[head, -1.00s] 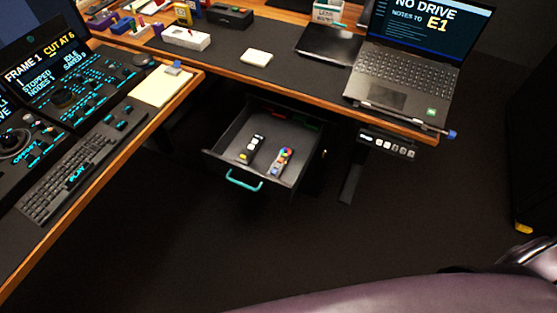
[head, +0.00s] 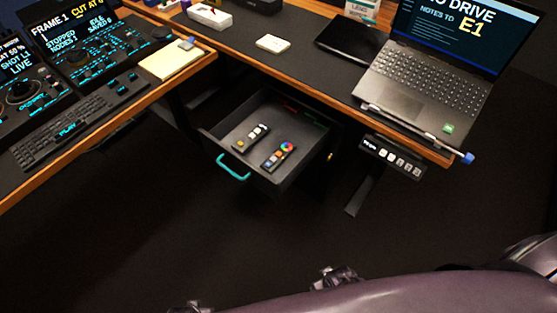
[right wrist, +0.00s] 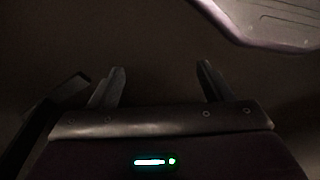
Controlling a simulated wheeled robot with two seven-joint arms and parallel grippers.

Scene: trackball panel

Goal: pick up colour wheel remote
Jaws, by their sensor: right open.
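The colour wheel remote (head: 279,156) lies in the open drawer (head: 223,142). It is dark, with a round multicoloured wheel at its far end and small coloured buttons. A second dark remote with pale buttons (head: 250,138) lies to its left, apart from it. My right gripper (right wrist: 160,82) is open and empty in the right wrist view, with dark floor beyond its fingers. No remote shows in that view. I cannot make out my left gripper in the head view.
The drawer has a teal handle (head: 233,168) and hangs under the desk (head: 300,65). A laptop (head: 425,80) stands above right, with a white-buttoned panel (head: 392,157) below the desk edge. A keyboard (head: 75,120) is at left. The floor before the drawer is clear.

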